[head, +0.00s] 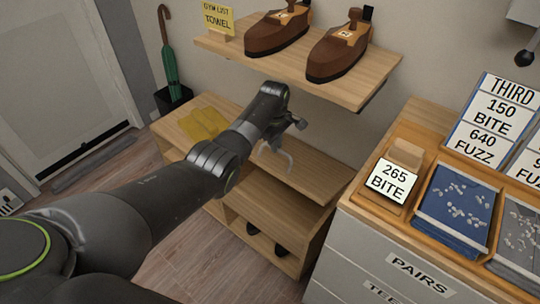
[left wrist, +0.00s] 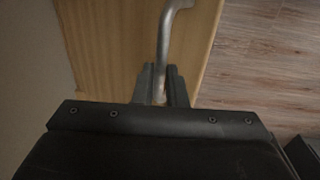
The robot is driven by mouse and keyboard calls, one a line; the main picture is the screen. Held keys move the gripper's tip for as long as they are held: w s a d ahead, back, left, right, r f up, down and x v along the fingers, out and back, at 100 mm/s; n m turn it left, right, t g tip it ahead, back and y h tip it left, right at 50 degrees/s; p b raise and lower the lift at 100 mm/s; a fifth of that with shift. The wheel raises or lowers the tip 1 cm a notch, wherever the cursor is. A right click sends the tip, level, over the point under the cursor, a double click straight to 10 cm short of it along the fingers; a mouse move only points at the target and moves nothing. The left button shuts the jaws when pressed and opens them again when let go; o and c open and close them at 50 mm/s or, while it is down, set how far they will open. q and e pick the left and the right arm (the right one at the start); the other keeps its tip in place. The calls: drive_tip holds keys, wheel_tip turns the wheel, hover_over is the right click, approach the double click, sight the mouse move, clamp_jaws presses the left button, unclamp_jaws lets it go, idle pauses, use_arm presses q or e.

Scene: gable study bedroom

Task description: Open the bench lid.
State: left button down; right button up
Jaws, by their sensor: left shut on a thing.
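The wooden bench stands below the wall shelf, with its lid (head: 312,172) as the top board. A grey metal bent handle (head: 284,158) sits at the lid; it also shows in the left wrist view (left wrist: 167,32) over the wooden board. My left gripper (head: 286,128) reaches over the bench from the left. In the left wrist view its two fingers (left wrist: 161,92) are shut on the lower end of the handle. My arm hides part of the lid and bench front. I cannot tell exactly how far the lid is tilted. My right gripper is out of view.
Yellow cloth (head: 204,123) lies at the bench's left end. A shelf (head: 296,66) with brown shoes (head: 340,52) overhangs the bench. A drawer cabinet (head: 375,262) with trays stands close at right. Dark shoes (head: 281,250) sit low in the bench. An umbrella (head: 169,68) stands at left.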

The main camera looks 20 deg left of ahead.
use_arm(q)
drive_tip(key=shift+w+d+r, duration=0.2)
drive_tip(key=shift+w+d, duration=0.1)
drive_tip(key=shift+w, duration=0.05)
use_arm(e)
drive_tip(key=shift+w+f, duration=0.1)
